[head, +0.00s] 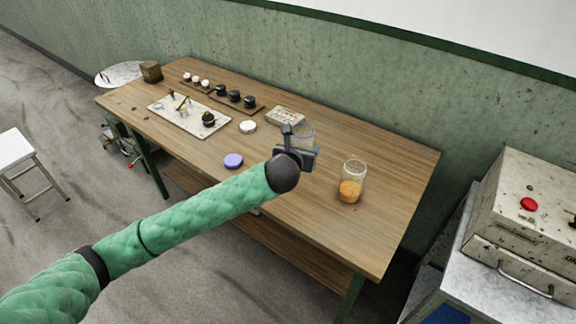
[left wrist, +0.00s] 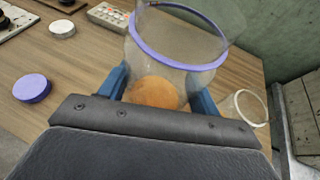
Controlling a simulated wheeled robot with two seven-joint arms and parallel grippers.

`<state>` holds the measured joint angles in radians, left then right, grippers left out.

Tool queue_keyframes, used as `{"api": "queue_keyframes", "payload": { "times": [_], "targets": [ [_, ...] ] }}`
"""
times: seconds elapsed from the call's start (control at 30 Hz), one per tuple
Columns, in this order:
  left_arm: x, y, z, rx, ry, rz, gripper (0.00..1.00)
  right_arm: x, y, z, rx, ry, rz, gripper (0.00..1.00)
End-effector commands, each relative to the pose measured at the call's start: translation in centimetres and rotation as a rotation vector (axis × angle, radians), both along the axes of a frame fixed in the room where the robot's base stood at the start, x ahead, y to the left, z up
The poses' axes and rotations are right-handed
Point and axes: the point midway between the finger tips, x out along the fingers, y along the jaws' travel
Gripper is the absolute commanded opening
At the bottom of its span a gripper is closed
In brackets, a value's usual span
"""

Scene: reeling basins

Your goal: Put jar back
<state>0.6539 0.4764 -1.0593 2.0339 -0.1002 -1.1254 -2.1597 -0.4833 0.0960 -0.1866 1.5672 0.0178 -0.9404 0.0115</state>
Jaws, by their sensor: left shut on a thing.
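My left gripper (head: 297,150) is shut on a clear glass jar (head: 306,131) over the table's right half. In the left wrist view the jar (left wrist: 178,52) stands between the blue fingers (left wrist: 160,93). It has a purple band and orange contents low inside. In the head view the gripper hides its lower part, so I cannot tell whether it touches the table. A second clear jar (head: 353,172) with orange contents stands upright to the right; its round rim shows in the left wrist view (left wrist: 247,107). My right gripper is not in view.
A purple lid (head: 233,161) and a white lid (head: 248,126) lie left of the gripper on the wooden table (head: 330,240). A board with small items (head: 180,123) is farther left. The table's front right is clear.

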Motion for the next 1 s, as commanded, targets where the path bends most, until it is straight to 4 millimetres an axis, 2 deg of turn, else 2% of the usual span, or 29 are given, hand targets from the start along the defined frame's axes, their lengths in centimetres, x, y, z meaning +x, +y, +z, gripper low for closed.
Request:
{"api": "queue_keyframes", "payload": {
  "times": [0.1,0.2,0.37,0.43,0.5,1.0],
  "targets": [
    [0.6,-1.8,0.8,0.000,-0.002,-0.025,0.32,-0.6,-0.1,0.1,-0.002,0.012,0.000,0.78],
    [0.9,-2.7,1.2,0.000,-0.002,-0.038,0.32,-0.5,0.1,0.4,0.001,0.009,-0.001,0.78],
    [1.4,-3.1,1.3,0.001,0.000,-0.046,0.32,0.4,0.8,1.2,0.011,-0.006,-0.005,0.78],
    [2.0,-2.7,0.9,0.002,0.002,-0.045,0.32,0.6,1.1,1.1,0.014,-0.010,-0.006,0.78],
    [2.7,-2.0,0.3,0.001,0.003,-0.044,0.32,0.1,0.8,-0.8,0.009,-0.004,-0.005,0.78],
    [9.4,3.3,-4.7,0.000,0.002,-0.045,0.32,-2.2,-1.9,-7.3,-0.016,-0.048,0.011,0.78]
  ]
}}
